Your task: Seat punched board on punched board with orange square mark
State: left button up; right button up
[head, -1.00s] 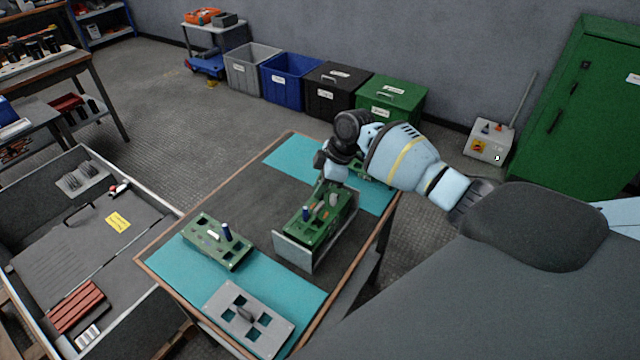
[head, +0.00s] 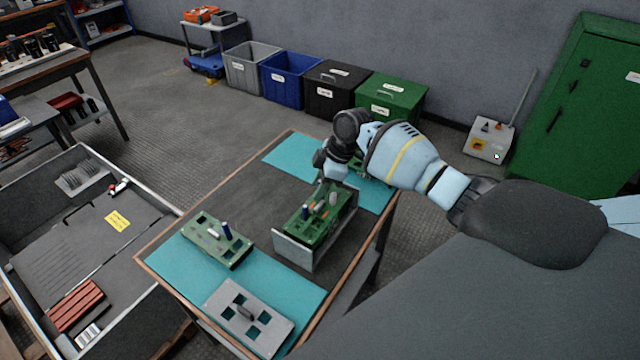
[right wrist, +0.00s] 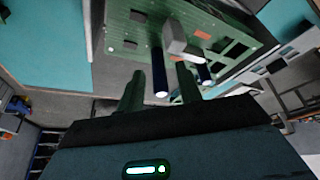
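A green punched board (head: 211,243) with dark square holes and a blue cylinder lies on the near teal mat. A grey punched plate (head: 243,325) with a raised handle lies in front of it. Another green board (head: 314,226) stands with a grey plate at its near side; it carries upright cylinders. A further green board (head: 377,173) is partly hidden behind my right gripper (head: 330,180). My left gripper is not in view.
The table (head: 222,190) has bare dark surface between the near and far teal mats. An open grey tray (head: 60,235) stands at left. Several bins, including a green one (head: 385,100), line the wall. A green cabinet (head: 580,110) stands at right.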

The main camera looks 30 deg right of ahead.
jog(key=shift+v, duration=3.95)
jog(key=shift+a+f, duration=0.1)
